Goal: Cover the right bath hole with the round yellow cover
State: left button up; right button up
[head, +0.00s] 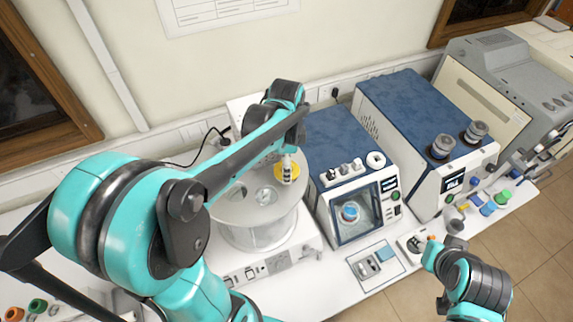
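The round yellow cover (279,174) is at the far right part of the round bath's top. The bath (226,213) is a clear cylinder with a pale lid. A round opening (265,196) shows near the middle of the lid. The right bath hole is not clearly visible, and I cannot tell whether the cover rests on the lid or is just above it. My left gripper (287,168) reaches down onto the middle of the cover, its fingers close together on it. My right gripper (436,243) is at the lower right, away from the bath; its fingers are too small to read.
A blue-topped instrument (345,130) with a window stands right of the bath, and a second one (405,95) stands beyond it. A small tray (376,266) lies in front. Coloured caps (487,205) lie at the right. My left arm hides much of the bench's left side.

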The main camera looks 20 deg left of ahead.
pick_arm(q)
jog(key=shift+f+b, duration=0.65)
jog(key=shift+f, duration=0.15)
jog(key=o, duration=0.8)
jog(key=shift+r+p, duration=3.95)
jog(key=shift+r, duration=1.55)
